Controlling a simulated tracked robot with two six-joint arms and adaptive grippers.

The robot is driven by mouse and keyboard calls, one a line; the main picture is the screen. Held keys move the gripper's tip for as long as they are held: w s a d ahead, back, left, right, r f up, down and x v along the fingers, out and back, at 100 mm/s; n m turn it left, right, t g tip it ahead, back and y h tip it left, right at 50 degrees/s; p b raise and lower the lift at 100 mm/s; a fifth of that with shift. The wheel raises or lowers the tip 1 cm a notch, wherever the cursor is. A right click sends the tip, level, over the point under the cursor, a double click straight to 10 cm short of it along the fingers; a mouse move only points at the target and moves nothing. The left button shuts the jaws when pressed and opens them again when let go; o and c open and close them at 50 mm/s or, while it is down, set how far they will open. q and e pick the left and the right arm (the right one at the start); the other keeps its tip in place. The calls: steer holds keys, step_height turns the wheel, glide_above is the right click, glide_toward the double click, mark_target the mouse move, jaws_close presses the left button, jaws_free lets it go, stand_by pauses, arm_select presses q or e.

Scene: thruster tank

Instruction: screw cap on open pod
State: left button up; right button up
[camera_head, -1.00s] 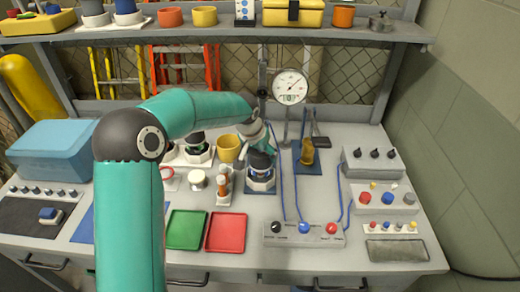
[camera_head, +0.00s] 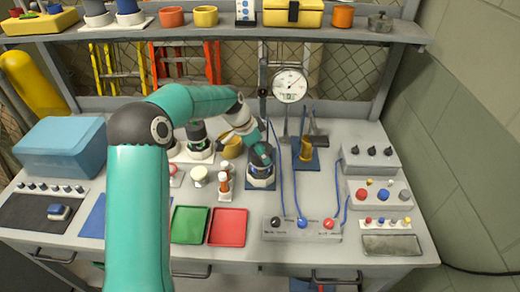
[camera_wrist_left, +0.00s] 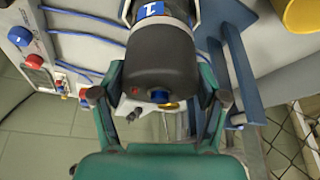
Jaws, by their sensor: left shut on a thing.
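A pod (camera_head: 262,158) with a dark upper part stands in a white and dark blue holder (camera_head: 261,182) near the middle of the bench. My left gripper (camera_head: 258,143) reaches it from above left. In the left wrist view, my left gripper (camera_wrist_left: 160,85) has its fingers on both sides of a dark grey rounded cap (camera_wrist_left: 155,68) and is shut on it. A blue label marked 1 (camera_wrist_left: 150,11) shows on a lighter band beside the cap. The seam between cap and pod is not clear. My right gripper is not in view.
A second pod (camera_head: 197,133) in a white holder and a yellow mug (camera_head: 231,147) stand left of the held one. A dial gauge (camera_head: 290,85) rises behind it. Green (camera_head: 189,225) and red (camera_head: 227,227) trays and a control box (camera_head: 302,229) lie in front.

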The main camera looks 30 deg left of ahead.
arm_select(q)
steer(key=shift+d, duration=0.15)
steer(key=o, duration=1.1)
